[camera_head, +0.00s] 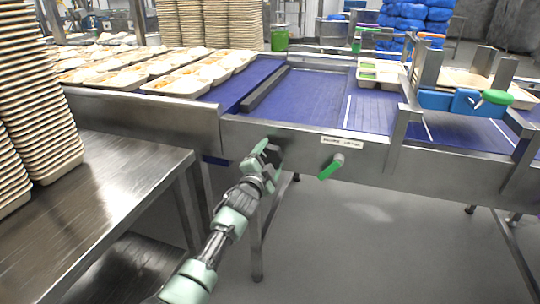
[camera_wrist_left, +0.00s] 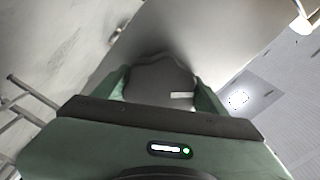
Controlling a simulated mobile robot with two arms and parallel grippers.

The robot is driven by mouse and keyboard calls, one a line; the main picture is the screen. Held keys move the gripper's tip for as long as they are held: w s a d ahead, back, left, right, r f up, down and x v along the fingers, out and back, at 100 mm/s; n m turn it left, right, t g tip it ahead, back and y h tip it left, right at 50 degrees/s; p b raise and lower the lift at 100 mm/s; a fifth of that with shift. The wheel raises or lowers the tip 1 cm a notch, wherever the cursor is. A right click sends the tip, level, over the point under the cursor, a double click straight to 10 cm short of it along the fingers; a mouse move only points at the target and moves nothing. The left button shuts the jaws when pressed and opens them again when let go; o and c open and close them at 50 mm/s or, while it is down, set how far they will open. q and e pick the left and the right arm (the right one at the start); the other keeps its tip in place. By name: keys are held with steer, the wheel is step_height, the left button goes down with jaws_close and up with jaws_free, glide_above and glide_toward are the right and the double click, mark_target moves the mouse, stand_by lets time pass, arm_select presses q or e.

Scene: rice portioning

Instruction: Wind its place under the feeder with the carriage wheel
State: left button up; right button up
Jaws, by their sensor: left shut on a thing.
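My left gripper (camera_head: 266,153) reaches up to the front steel panel of the conveyor. In the left wrist view its green fingers (camera_wrist_left: 162,95) are shut on a grey round wheel with a scalloped rim (camera_wrist_left: 162,72), which I take as the carriage wheel. In the head view the gripper hides most of the wheel. A metal frame with a blue block and a green handle (camera_head: 462,101) spans the belt at right, seemingly the feeder. A tray with green contents (camera_head: 380,76) sits on the blue belt left of this frame. My right gripper is out of view.
A green crank handle (camera_head: 331,167) sticks out of the panel right of my gripper, below a white label (camera_head: 342,142). A steel table (camera_head: 110,190) with tall tray stacks (camera_head: 35,105) stands at left. Filled trays (camera_head: 182,84) cover the far-left belt. The floor in front is clear.

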arm_select(q)
steer(key=n+p, duration=0.1)
steer(key=n, duration=0.4)
steer(key=shift+f, duration=0.15)
steer(key=shift+d+f+n+p, duration=0.1)
steer(key=shift+n+p, duration=0.35)
steer(key=shift+n, duration=1.55)
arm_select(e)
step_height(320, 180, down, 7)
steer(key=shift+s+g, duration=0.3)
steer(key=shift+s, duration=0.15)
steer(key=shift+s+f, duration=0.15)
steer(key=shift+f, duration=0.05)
arm_select(q)
steer(key=o, duration=1.4)
steer(key=shift+s, duration=0.1)
steer(key=shift+s, duration=0.2)
steer(key=p+v, duration=0.2)
steer(key=v, duration=0.5)
steer(key=shift+s+p, duration=0.1)
steer(key=shift+p, duration=0.25)
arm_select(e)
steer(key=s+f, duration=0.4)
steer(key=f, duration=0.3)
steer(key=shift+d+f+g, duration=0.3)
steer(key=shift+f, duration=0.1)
